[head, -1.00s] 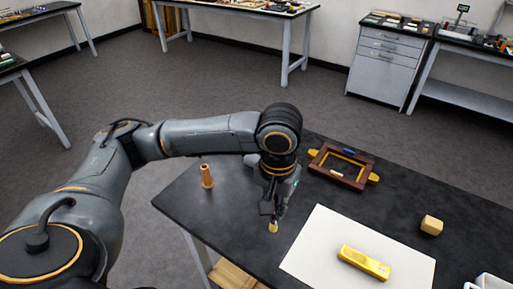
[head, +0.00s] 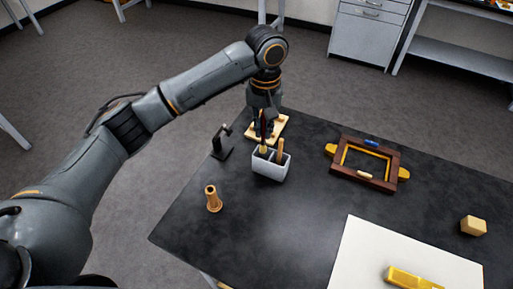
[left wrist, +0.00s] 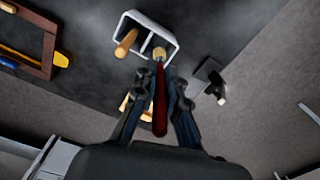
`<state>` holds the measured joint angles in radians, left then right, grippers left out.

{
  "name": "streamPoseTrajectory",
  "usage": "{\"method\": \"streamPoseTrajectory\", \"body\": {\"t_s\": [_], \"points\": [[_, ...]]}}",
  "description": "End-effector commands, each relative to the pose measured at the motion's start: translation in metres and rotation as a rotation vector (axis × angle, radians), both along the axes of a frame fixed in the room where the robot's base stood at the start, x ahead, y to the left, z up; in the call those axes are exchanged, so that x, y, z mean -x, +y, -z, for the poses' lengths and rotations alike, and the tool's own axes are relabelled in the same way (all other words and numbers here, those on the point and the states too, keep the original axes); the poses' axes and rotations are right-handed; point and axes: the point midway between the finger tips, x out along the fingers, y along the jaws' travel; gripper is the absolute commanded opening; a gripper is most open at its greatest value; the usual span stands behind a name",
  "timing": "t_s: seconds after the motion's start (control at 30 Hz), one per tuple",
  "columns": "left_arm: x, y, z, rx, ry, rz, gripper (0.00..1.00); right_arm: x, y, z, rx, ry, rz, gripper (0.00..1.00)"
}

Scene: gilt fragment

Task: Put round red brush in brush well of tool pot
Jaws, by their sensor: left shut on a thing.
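The round red brush (left wrist: 160,100) has a dark red handle and a pale tip. My left gripper (head: 264,132) is shut on its handle; in the head view the brush hangs tip down. The tool pot (head: 266,168) is a white divided box on the black table. In the left wrist view the brush tip is at one compartment of the pot (left wrist: 166,34), beside the divider; I cannot tell how far inside it is. A wooden-handled tool (head: 281,150) stands in the other compartment. My right gripper is not in view.
A small black stand (head: 222,148) is left of the pot, and a pale board (head: 281,122) lies behind it. A wooden peg-like piece (head: 213,200) stands nearer. A brown frame (head: 393,175), a tan block (head: 473,225) and a white sheet (head: 365,245) with a gold bar (head: 415,280) lie right.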

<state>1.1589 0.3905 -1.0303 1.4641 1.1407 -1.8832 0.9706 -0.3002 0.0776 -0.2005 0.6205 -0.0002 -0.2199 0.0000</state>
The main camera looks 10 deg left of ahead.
Motion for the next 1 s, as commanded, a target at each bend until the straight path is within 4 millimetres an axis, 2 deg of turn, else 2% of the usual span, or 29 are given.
{"method": "streamPoseTrajectory", "body": {"t_s": [0.2, 0.4, 0.5, 0.9, 0.93, 1.0], "points": [[0.0, 0.001, 0.023, -0.001, 0.001, -0.002, 0.0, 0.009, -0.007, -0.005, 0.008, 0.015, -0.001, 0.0], [0.001, 0.001, 0.056, -0.002, 0.001, -0.003, 0.0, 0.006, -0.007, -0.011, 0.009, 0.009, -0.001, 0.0], [0.0, 0.001, 0.065, 0.0, -0.001, -0.002, 0.0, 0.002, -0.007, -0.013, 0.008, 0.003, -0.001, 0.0], [0.001, 0.001, 0.071, 0.0, 0.0, -0.001, 0.0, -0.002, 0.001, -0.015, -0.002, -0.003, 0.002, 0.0], [0.0, 0.001, 0.071, 0.0, -0.001, -0.001, 0.17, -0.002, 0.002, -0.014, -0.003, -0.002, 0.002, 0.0], [0.0, 0.001, 0.071, 0.0, -0.002, -0.001, 0.32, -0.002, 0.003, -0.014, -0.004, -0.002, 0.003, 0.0]]}}
